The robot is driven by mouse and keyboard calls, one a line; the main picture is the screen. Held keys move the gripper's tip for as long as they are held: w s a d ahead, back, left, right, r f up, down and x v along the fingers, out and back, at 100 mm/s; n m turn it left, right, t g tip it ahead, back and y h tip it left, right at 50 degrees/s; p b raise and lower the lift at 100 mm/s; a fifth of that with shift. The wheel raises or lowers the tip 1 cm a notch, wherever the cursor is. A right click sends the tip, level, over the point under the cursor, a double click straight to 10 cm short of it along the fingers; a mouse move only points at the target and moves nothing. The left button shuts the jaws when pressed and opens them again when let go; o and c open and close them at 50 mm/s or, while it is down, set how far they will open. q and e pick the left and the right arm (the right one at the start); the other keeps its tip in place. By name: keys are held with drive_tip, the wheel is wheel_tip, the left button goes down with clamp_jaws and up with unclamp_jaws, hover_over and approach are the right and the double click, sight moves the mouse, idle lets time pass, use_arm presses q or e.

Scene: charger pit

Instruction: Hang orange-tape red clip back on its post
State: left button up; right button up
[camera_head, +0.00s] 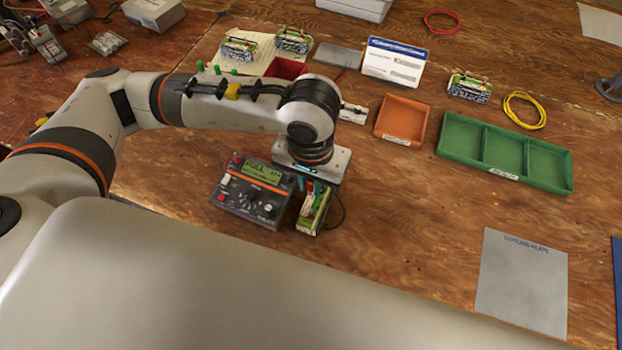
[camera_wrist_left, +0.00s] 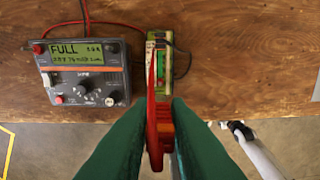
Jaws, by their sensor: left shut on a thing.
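My left gripper (camera_head: 313,192) is low beside the charger (camera_head: 255,190), at its right. In the left wrist view its green fingers (camera_wrist_left: 160,128) are shut on a red clip (camera_wrist_left: 159,105), which points toward a battery pack (camera_wrist_left: 167,62). The pack also shows in the head view (camera_head: 311,210), right of the charger and partly under the gripper. I cannot tell whether the clip touches the pack. Orange tape on the clip cannot be made out. The charger (camera_wrist_left: 84,72) reads FULL. Small green upright pieces (camera_head: 216,69) show behind my left arm; the clip's post is not clearly identifiable.
A red tray (camera_head: 285,68), an orange tray (camera_head: 402,121) and a three-part green tray (camera_head: 505,156) lie behind and right. More battery packs (camera_head: 469,88) stand at the back. A grey mat (camera_head: 522,280) lies front right.

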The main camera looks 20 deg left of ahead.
use_arm(q)
drive_tip(key=shift+f+b, duration=0.15)
drive_tip(key=shift+b, duration=0.15)
drive_tip(key=w+a+n+b, duration=0.2)
drive_tip(key=a+n+b, duration=0.1)
drive_tip(key=a, duration=0.4)
drive_tip(key=w+a+f+n+b, duration=0.1)
drive_tip(key=w+a+n+b, duration=0.1)
drive_tip(key=a, duration=0.4)
drive_tip(key=w+a+n+b, duration=0.3)
drive_tip(key=a+n+b, duration=0.1)
drive_tip(key=a, duration=0.3)
drive_tip(key=shift+w+a+f+b, duration=0.15)
drive_tip(key=shift+a+b, duration=0.2)
drive_tip(key=shift+b, duration=0.2)
